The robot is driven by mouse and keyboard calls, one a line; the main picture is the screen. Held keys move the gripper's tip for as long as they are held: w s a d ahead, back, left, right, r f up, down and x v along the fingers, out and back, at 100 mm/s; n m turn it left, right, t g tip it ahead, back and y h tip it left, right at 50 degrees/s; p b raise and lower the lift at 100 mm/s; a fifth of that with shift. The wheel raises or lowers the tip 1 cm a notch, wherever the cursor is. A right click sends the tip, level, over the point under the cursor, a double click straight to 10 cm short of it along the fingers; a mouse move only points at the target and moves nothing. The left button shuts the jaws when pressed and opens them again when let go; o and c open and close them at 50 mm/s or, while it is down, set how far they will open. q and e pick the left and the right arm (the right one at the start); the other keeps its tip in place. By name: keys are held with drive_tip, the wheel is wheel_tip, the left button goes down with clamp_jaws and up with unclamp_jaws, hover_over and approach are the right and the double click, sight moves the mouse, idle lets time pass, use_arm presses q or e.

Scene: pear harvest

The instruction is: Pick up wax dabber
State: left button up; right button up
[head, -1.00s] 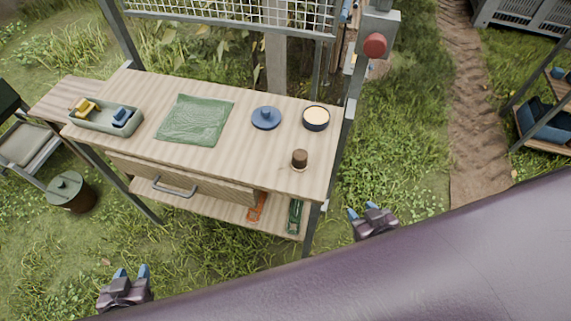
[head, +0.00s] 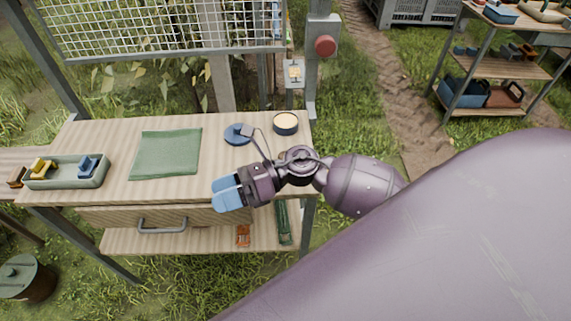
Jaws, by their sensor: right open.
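The small brown, dark-topped piece near the bench's right front, which looks like the wax dabber, does not show now; my right wrist covers that area. A dark pot of cream-coloured wax (head: 286,122) stands at the bench's back right corner. A blue round lid (head: 236,137) lies to its left, partly overlapped by a thin part of my right arm. My right gripper (head: 228,194) is open over the bench's front edge, its blue fingers pointing left, with nothing seen between them. My left gripper is out of view.
The wooden bench (head: 110,136) holds a green cloth (head: 166,153) and a grey-green tray (head: 93,172) with yellow and blue items. A drawer with a handle (head: 162,224) is below. A post with a red button (head: 325,46) rises at the right corner.

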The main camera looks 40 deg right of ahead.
drive_tip(key=w+d+f+n+g+h, duration=0.1)
drive_tip(key=w+d+n+h, duration=0.1)
drive_tip(key=d+n+h, duration=0.3)
drive_tip(key=w+d+f+n+g+h+b, duration=0.1)
drive_tip(key=w+d+n+h, duration=0.2)
drive_tip(key=d+n+h, duration=0.3)
drive_tip(key=w+d+f+n+h+b, duration=0.1)
drive_tip(key=w+d+n+h, duration=0.2)
drive_tip(key=d+n+h, duration=0.2)
drive_tip(key=shift+w+d+f+n+g+h, duration=0.15)
drive_tip(key=shift+d+h, duration=0.35)
drive_tip(key=shift+d, duration=0.5)
drive_tip(key=shift+d+r+n+g+h, duration=0.1)
drive_tip(key=shift+d+n+g+h, duration=0.15)
drive_tip(key=shift+d+h, duration=0.5)
drive_tip(key=shift+d+f, duration=0.3)
drive_tip(key=shift+f, duration=0.1)
drive_tip(key=f, duration=0.6)
drive_tip(key=w+d+f, duration=0.1)
drive_tip(key=f, duration=0.2)
drive_tip(key=shift+f, duration=0.3)
